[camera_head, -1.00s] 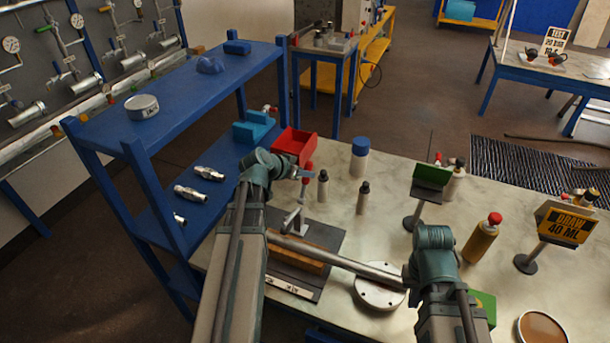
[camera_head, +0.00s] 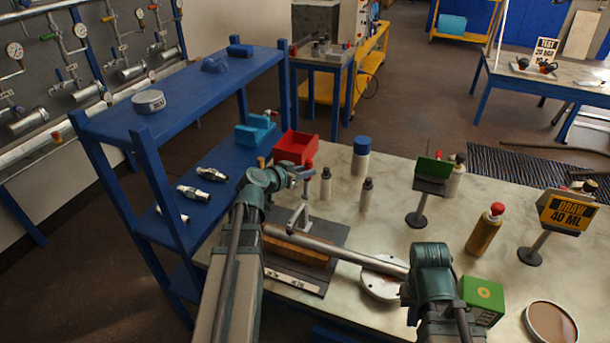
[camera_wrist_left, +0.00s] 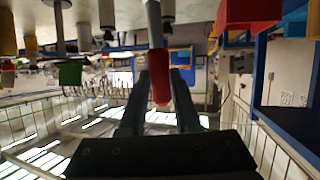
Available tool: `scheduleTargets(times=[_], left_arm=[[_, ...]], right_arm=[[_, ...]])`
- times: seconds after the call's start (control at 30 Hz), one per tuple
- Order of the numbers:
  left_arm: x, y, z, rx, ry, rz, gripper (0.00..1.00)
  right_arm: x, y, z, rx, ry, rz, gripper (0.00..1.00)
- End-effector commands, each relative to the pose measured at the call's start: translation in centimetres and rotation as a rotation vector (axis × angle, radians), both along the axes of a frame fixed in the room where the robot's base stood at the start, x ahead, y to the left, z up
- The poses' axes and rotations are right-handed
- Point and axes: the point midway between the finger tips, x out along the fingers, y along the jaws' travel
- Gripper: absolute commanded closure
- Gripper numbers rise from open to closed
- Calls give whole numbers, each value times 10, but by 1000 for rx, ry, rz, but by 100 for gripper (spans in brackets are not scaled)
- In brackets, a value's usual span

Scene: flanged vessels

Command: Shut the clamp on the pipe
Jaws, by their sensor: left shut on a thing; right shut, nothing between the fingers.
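A grey metal pipe (camera_head: 340,252) lies over a wooden block (camera_head: 298,251) on a dark base plate (camera_head: 335,232). The clamp (camera_head: 300,214) stands at the pipe's left end, with its red-tipped handle (camera_head: 309,163) upright. My left gripper (camera_head: 304,172) is shut on this handle. In the left wrist view the red grip (camera_wrist_left: 159,82) sits between the two dark fingers (camera_wrist_left: 158,100). My right gripper (camera_head: 432,262) is by the pipe's right end; its wrist hides the fingers. The clamp's contact with the pipe is unclear.
A round metal flange (camera_head: 383,285) lies under the pipe's right part. A blue shelf (camera_head: 190,95) borders the left. The table's centre right is fairly clear.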

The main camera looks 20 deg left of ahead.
Motion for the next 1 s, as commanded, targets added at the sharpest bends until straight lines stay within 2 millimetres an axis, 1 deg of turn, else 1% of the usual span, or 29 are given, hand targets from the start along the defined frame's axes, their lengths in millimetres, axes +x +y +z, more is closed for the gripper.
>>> scheduleTargets(times=[0.03, 0.1, 0.3, 0.83, 0.87, 1.0], left_arm=[[-5, -2, -5, 2, -13, -4, 100], [-7, -3, -5, 2, -38, -5, 100], [-12, -2, -4, 6, -89, -4, 100], [-13, -2, -2, 10, -108, -4, 100], [-13, -2, -2, 10, -108, -4, 65], [-13, -2, -1, 9, -109, -2, 40]], right_arm=[[0, 0, -8, 0, 0, 0, 100], [0, 0, -13, 0, 0, 0, 100], [0, 0, -21, 0, 0, 0, 100], [0, 0, -23, 0, 0, 0, 100], [0, 0, -23, 0, 0, 0, 100], [0, 0, -23, 0, 0, 0, 100]])
